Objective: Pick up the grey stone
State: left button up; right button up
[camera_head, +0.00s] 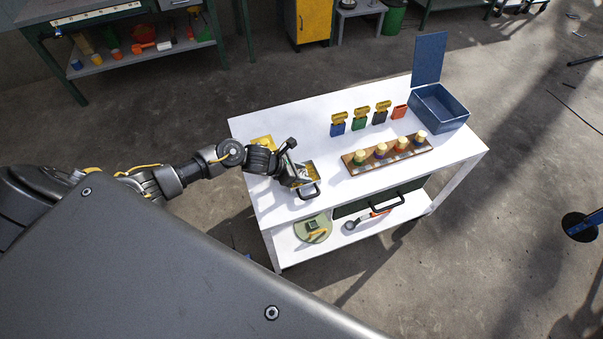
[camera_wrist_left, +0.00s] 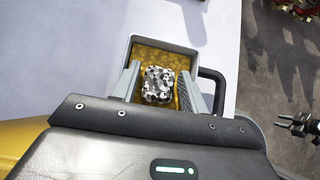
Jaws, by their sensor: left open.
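A grey stone (camera_wrist_left: 158,84), mottled with white and black, lies in a grey tray with a yellow inside (camera_wrist_left: 165,50). It shows between the two fingers of my left gripper (camera_wrist_left: 160,78), with a gap on each side. The left gripper is open and points down over the tray. In the head view my left gripper (camera_head: 300,180) is at the front left of the white table, over the tray (camera_head: 312,171), and hides the stone. My right gripper is in neither view.
The tray has a black handle (camera_wrist_left: 217,88). The white table (camera_head: 300,119) also bears a wooden holder (camera_head: 388,154) with several pegs, small coloured boxes (camera_head: 359,121) and an open blue box (camera_head: 440,107). A lower shelf holds a green round piece (camera_head: 311,230).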

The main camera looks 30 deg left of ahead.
pick_arm(q)
jog(key=shift+c, duration=0.3)
jog(key=c, duration=0.7)
jog(key=shift+c, duration=0.2)
